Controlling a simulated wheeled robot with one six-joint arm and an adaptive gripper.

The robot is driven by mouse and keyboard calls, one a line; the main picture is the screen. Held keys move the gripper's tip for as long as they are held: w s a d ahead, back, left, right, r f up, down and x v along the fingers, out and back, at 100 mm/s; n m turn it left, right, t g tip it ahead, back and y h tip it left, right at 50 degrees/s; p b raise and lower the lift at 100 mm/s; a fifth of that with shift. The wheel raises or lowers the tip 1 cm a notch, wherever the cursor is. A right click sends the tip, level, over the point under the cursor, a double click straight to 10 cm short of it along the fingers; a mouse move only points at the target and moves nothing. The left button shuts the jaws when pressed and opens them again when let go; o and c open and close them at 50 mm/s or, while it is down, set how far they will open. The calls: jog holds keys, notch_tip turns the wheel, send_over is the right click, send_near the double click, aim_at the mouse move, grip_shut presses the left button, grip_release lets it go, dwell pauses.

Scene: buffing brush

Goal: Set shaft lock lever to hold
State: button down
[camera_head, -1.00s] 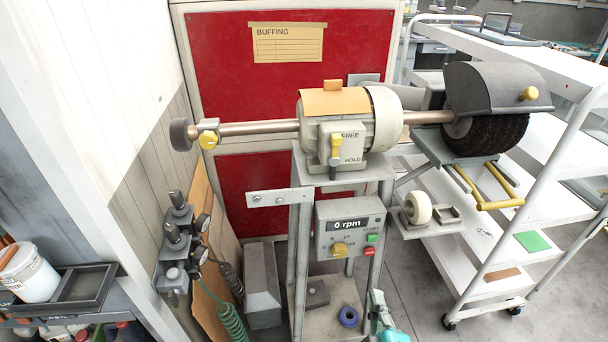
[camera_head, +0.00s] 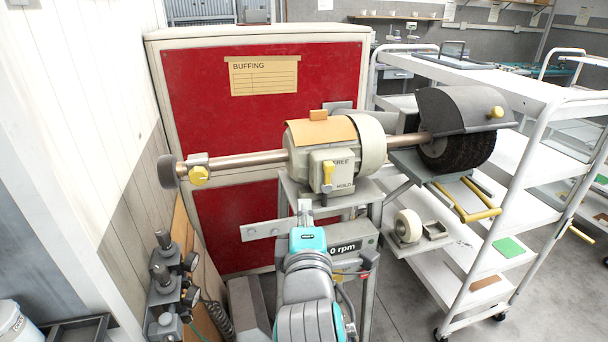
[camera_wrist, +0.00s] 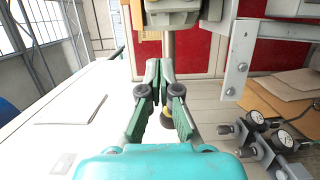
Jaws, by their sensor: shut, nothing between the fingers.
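I cannot make out the lever in the wrist view.
A drilled bracket (camera_head: 262,230) juts left beside my gripper. The rpm control box (camera_head: 362,246) is partly hidden by my arm. A white cart (camera_head: 510,195) stands at right.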

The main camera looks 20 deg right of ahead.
aim_at(317, 165)
jog(key=shift+w+a+r, duration=0.1)
jog(key=shift+a+r, duration=0.25)
jog(key=shift+r, duration=0.2)
jog(key=shift+w+d, duration=1.05)
jog(key=shift+w, duration=0.55)
jog(key=shift+w+d, duration=1.1)
jog(key=shift+w, duration=0.55)
jog(key=shift+w+d, duration=1.05)
jog(key=shift+w, duration=0.55)
